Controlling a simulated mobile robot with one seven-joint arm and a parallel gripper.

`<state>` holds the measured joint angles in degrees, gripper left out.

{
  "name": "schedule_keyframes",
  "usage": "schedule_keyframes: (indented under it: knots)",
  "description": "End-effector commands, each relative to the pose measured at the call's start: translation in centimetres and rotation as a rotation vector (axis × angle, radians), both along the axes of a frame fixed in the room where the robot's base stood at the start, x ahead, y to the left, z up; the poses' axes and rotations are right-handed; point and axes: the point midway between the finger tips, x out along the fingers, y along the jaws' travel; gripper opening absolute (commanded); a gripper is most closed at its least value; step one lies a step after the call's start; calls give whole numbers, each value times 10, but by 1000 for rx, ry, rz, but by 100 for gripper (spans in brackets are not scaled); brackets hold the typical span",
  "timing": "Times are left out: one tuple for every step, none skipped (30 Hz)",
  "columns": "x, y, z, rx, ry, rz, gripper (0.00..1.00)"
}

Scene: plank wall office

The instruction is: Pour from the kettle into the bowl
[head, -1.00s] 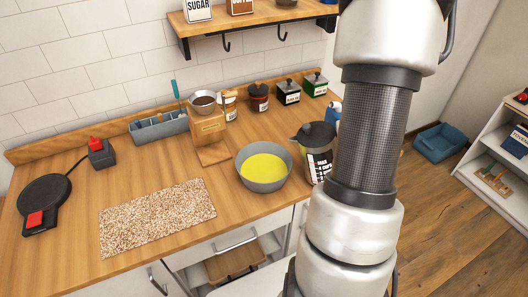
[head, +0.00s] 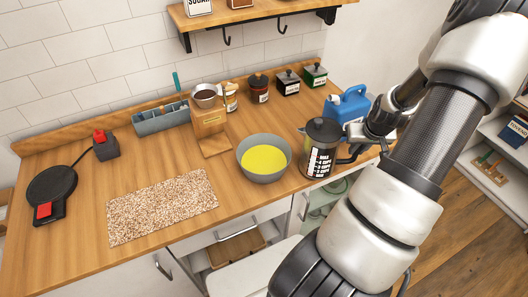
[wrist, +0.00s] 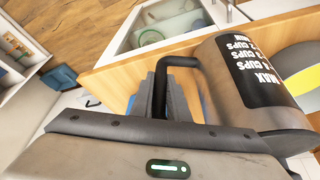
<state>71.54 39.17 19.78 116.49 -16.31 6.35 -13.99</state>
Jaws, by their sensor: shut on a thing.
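The kettle (head: 321,152) is a dark, lidded vessel with white cup markings, roughly upright at the counter's front edge. It stands just right of the grey bowl (head: 264,176), which holds something yellow, with a small gap between them. My gripper (head: 360,143) is at the kettle's right side, shut on its black handle. In the wrist view the gripper's fingers (wrist: 165,100) are around the handle and the kettle body (wrist: 250,85) is at the right. The bowl shows partly behind it (wrist: 285,60). I cannot tell if the kettle's base touches the counter.
A blue jug (head: 346,106) stands behind the kettle. A wooden stand (head: 210,122) with a dripper is behind the bowl, near several jars. A speckled mat (head: 162,206) lies left of the bowl. A drawer (head: 240,248) is open below the counter.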

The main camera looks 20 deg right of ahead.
Motion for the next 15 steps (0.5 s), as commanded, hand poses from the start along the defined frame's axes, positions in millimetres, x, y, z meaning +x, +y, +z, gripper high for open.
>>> schedule_keyframes:
  knots:
    - [0,-1,1,2,-6,-3,0]
    - [0,-2,2,3,-8,-3,0]
    - [1,-2,5,4,-9,-2,0]
    - [1,-2,8,4,-10,-2,0]
    - [1,-2,12,4,-10,-1,0]
    - [1,-2,17,4,-10,-2,0]
    - [1,-3,21,4,-11,-3,0]
    - [1,-3,25,4,-11,-3,0]
    - [1,-2,31,4,-11,-2,0]
    - [1,-2,34,4,-11,-2,0]
    - [1,-2,37,4,-11,-2,0]
    - [1,-2,41,4,-10,-2,0]
    - [1,-2,44,5,-9,-2,0]
    - [1,-2,46,5,-9,-2,0]
    - [1,-2,48,5,-10,-2,0]
